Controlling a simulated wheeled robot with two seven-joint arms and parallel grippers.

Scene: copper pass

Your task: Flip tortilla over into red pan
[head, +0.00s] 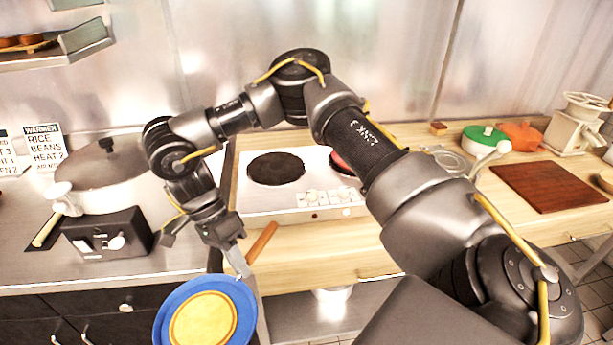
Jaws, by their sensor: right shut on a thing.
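My right gripper (238,262) reaches in from the right and is shut on the blue pan near the base of its wooden handle (262,242). The blue pan (249,312) hangs in front of the counter at the bottom of the view, cut off by the frame edge. The yellow tortilla (203,319) lies in the blue pan, its face toward me. A sliver of red (339,161) shows at the right burner of the cooktop; my arm hides the rest, so I cannot tell its full shape. My left gripper is not in view.
The white cooktop (262,206) has a bare dark left burner (276,168). A large lidded warmer pot (110,175) stands at the left. At the right are a green-lidded dish (484,137) and a brown board (550,187).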

